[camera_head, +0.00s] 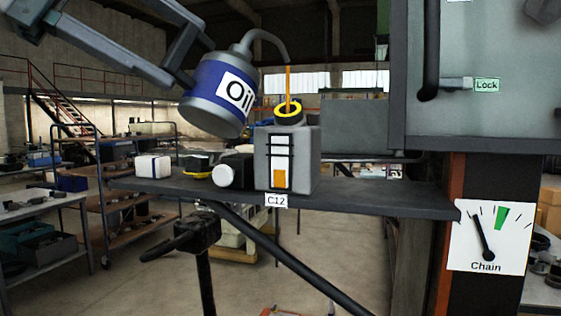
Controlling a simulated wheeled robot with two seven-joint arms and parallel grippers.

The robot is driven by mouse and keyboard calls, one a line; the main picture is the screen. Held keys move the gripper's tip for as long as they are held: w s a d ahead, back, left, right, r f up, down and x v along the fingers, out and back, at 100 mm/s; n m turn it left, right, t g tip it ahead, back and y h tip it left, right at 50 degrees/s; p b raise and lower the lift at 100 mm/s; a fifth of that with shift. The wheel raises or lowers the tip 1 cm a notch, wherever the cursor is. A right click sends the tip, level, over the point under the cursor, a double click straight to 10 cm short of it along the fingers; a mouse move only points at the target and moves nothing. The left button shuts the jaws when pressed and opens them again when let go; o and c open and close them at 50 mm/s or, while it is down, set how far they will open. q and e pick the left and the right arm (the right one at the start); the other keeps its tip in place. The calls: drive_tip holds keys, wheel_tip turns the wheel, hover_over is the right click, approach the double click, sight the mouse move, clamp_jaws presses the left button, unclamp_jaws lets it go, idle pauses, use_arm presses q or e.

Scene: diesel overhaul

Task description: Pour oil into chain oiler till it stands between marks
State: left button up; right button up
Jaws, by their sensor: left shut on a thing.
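My left gripper (178,72) is shut on the blue and grey oil can (212,103) labelled "Oil". The can is tilted, and an orange stream of oil (288,88) runs from its curved spout down into the yellow-ringed filler neck (288,110) of the grey chain oiler (302,160). The oiler stands on a dark shelf above a tag reading C12. Its front sight glass (279,162) has several dark marks, and orange oil fills its lower part, with white above. My right gripper is not in view.
On the shelf (370,194), left of the oiler, are a black part with a white round cap (223,176), a small black and yellow item (198,164) and a white box (153,166). A "Chain" gauge (489,236) hangs at right, below a grey cabinet (480,110).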

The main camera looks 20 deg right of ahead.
use_arm(q)
drive_tip(key=shift+r, duration=0.2)
idle(0.5)
drive_tip(key=shift+r+p, duration=0.1)
drive_tip(key=shift+p, duration=0.45)
idle(0.8)
drive_tip(key=shift+r+y+p, duration=0.2)
drive_tip(key=shift+y+p, duration=0.1)
drive_tip(key=shift+p, duration=0.25)
drive_tip(key=shift+r, duration=0.1)
idle(0.9)
drive_tip(key=shift+d+r+g+p, duration=0.1)
drive_tip(key=shift+r+g+p, duration=0.1)
drive_tip(key=shift+g+p, duration=0.3)
drive_tip(key=shift+r+y+p, duration=0.1)
drive_tip(key=shift+y+p, duration=0.2)
idle(0.7)
drive_tip(key=shift+r+p, duration=0.15)
drive_tip(key=shift+p, duration=0.3)
drive_tip(key=shift+r, duration=0.1)
idle(0.9)
